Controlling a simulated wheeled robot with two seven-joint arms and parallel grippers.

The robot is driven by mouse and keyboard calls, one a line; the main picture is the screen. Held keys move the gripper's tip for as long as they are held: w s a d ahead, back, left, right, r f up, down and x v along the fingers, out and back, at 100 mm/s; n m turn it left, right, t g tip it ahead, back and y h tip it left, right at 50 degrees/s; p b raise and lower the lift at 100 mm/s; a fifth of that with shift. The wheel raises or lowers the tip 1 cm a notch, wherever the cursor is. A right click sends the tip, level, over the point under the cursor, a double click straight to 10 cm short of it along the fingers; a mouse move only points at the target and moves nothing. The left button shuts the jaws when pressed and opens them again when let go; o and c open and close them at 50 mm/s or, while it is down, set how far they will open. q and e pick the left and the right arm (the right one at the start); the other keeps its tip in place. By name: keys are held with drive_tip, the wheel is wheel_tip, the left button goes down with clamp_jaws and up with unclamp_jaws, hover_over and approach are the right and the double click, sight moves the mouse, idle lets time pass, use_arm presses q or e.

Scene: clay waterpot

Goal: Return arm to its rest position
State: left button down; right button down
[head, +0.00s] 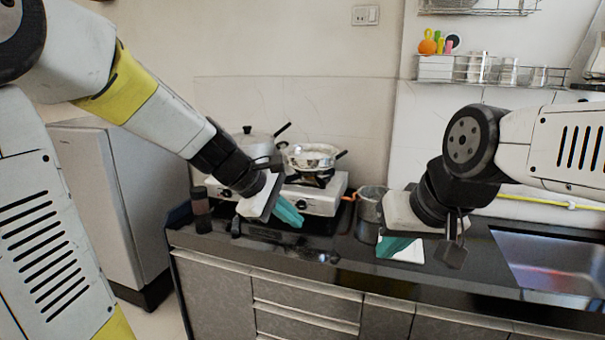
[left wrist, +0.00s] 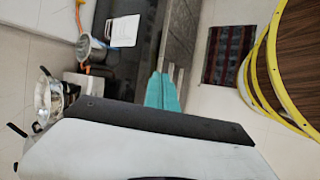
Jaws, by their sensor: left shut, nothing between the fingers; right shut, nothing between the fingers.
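My left gripper (head: 289,213) is in front of the stove in the head view, its teal fingers shut with nothing between them. Its fingers also show in the left wrist view (left wrist: 162,92), against the counter front. My right gripper (head: 394,247) is over the counter right of the stove, its teal fingers shut and empty, pointing down. No clay waterpot can be made out in either view.
A black counter (head: 345,250) runs across the front. A white stove (head: 322,198) holds a pan (head: 311,156) and a lidded pot (head: 246,143). A metal canister (head: 369,206), a white board (head: 408,251) and a sink (head: 555,262) lie to the right. A fridge (head: 135,190) stands left.

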use_arm(q)
drive_tip(key=s+a+r+m+t+y, duration=0.1)
drive_tip(key=s+a+r+m+y, duration=0.2)
drive_tip(key=s+a+m, duration=0.9)
drive_tip(key=s+y, duration=0.1)
drive_tip(key=s, duration=0.2)
drive_tip(key=shift+m+t+y, duration=0.4)
drive_tip(key=shift+s+r, duration=0.1)
